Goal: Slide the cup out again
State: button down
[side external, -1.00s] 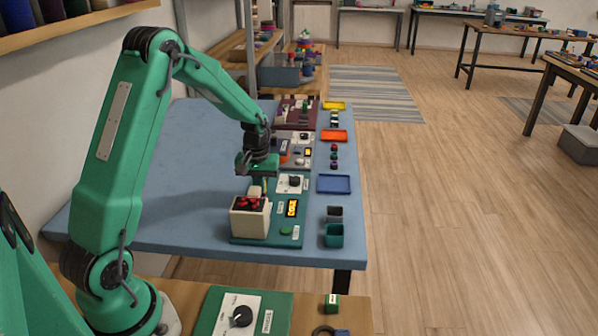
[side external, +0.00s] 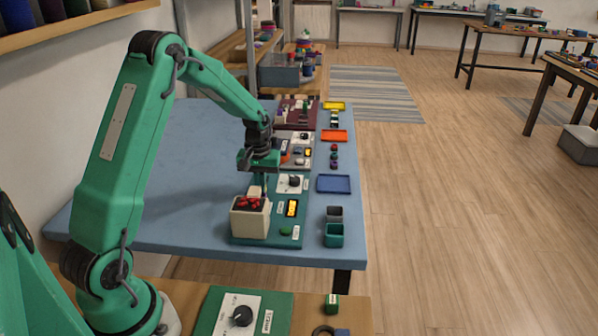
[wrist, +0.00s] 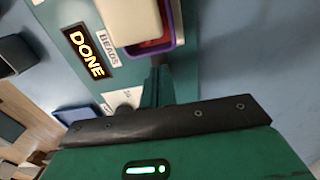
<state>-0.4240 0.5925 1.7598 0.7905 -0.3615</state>
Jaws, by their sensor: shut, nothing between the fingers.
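The cup (wrist: 178,22) shows in the wrist view as a purple rim with red inside. It sits partly under a cream block of the bead dispenser; the rest of it is hidden. In the side view the dispenser (side external: 250,222) is a cream box with red beads on top, and I cannot make out the cup. My gripper (side external: 262,192) points down just behind the dispenser. In the wrist view its fingers (wrist: 157,86) are shut and empty, close to the cup's near edge. I cannot tell whether they touch it.
A lit display (wrist: 83,54) reads DONE beside the BEADS label. A dial panel (side external: 291,184) stands behind the dispenser on the green board. The blue table's left side is clear.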

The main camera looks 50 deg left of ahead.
jog(key=shift+w+a, duration=0.15)
jog(key=shift+w, duration=0.05)
jog(key=shift+w+a, duration=0.2)
jog(key=shift+a, duration=0.05)
jog(key=shift+w+a, duration=2.15)
jog(key=shift+w, duration=0.05)
jog(key=shift+w+a, duration=0.1)
dwell(0.4)
jog(key=shift+s+d, duration=0.45)
dwell(0.5)
jog(key=shift+r, duration=0.1)
notch_tip(320, 180, up, 11)
dwell(1.1)
